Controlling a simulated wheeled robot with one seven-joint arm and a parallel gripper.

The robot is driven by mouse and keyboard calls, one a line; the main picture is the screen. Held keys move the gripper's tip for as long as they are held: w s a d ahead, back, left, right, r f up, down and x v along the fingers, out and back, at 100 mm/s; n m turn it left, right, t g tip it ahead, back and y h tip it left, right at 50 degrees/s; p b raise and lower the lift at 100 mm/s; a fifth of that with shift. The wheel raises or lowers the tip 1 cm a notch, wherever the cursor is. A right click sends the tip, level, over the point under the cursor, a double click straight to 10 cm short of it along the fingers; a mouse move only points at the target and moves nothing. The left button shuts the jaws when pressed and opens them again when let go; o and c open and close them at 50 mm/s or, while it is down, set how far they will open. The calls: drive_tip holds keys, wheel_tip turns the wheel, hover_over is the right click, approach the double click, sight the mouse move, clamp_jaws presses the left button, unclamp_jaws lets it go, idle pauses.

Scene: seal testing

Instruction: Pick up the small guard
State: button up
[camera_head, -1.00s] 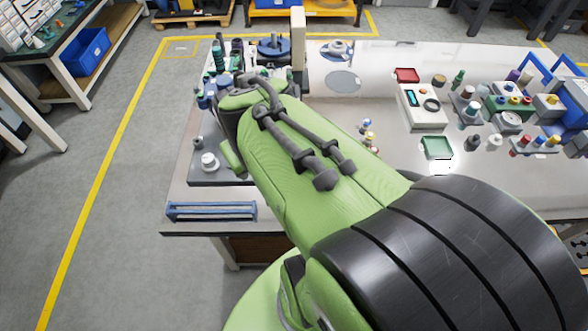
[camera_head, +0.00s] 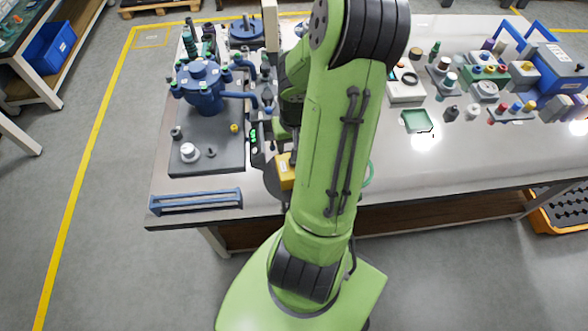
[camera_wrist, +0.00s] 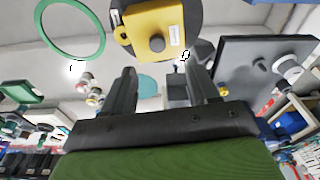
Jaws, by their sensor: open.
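My gripper (camera_wrist: 160,75) is open in the wrist view, with two dark fingers apart and nothing between them. Beyond the fingertips is a yellow block (camera_wrist: 143,24) with a dark knob, at a dark round disc (camera_wrist: 192,14). The same block (camera_head: 286,170) shows beside my arm near the table's front edge in the head view. A green ring (camera_wrist: 103,30) lies left of the block in the wrist view; my arm mostly hides it in the head view. I cannot tell which item is the small guard. My arm hides much of the gripper in the head view.
A dark plate (camera_head: 225,158) at the table's left holds a blue vessel (camera_head: 205,95) with pipes. A blue rack (camera_head: 195,201) lies at the front left edge. A green tray (camera_head: 416,121) and several small fittings stand on the right. The front right of the table (camera_head: 440,165) is clear.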

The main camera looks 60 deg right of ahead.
drive_tip(key=f, duration=0.3)
drive_tip(key=f+b, duration=0.1)
drive_tip(key=f, duration=0.1)
drive_tip(key=d+f+b, duration=0.1)
drive_tip(key=f, duration=0.2)
drive_tip(key=shift+w+f, duration=0.35)
drive_tip(key=shift+r, duration=0.1)
clamp_jaws()
